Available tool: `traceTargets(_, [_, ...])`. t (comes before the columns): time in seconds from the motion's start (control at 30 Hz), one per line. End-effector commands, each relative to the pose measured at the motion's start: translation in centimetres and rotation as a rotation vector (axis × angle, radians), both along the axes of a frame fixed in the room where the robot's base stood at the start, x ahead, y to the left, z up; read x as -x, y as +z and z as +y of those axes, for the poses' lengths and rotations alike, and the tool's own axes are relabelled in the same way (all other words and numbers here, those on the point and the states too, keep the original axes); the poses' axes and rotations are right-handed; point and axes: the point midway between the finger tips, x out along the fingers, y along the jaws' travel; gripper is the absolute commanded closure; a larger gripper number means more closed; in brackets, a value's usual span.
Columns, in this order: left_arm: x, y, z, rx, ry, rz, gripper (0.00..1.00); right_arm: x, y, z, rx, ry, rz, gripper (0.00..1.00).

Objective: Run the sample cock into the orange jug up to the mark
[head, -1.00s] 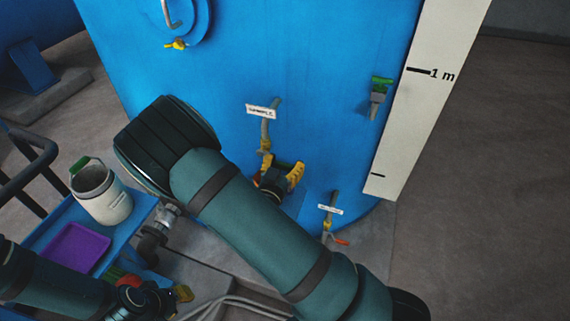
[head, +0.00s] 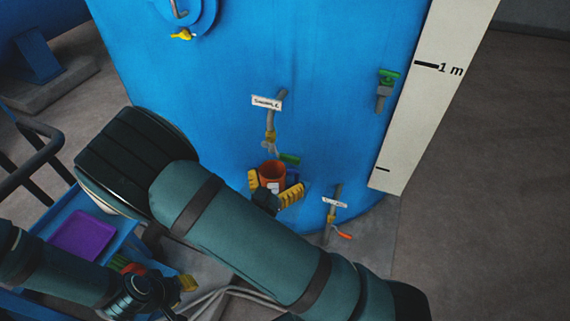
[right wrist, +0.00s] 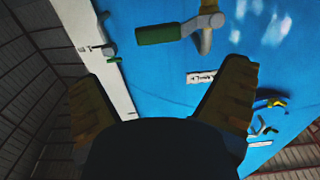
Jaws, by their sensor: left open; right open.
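The orange jug (head: 272,172), with a white label, is upright at the tank's foot, directly below the sample cock (head: 270,140) under its "SAMPLE" tag (head: 267,103). A green lever (head: 290,159) shows just right of the jug's rim; a green lever also shows close up in the right wrist view (right wrist: 160,33). My right gripper (head: 274,190) is open, its yellow fingers at the jug's left side and lower right in the head view. Whether they touch it is unclear. The jug's mark and fill are not visible. My left gripper (head: 172,290) is open at the lower left.
The blue tank (head: 320,60) fills the back, with a scale board (head: 430,95) at its right. Another cock with an orange-red lever (head: 340,234) sits low on the right. A blue trolley (head: 130,225) carries a purple tray (head: 82,235). My arm crosses the foreground.

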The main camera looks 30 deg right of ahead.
Motion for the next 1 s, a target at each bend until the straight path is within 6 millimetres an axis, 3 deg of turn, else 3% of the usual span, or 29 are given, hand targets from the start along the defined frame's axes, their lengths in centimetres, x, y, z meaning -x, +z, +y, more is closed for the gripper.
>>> traceTargets(0.1, [0.0, 0.0, 0.0, 0.000, 0.000, 0.000, 0.66, 1.2, 0.0, 1.4, 0.001, 0.002, 0.001, 0.04])
traceTargets(0.3, [0.0, 0.0, 0.0, 0.000, 0.000, 0.000, 0.66, 2.2, 0.0, 2.5, 0.000, -0.001, 0.000, 0.04])
traceTargets(1.0, [0.0, 0.0, 0.0, 0.000, 0.000, 0.000, 0.66, 2.3, 0.0, 2.6, 0.000, -0.001, 0.000, 0.04])
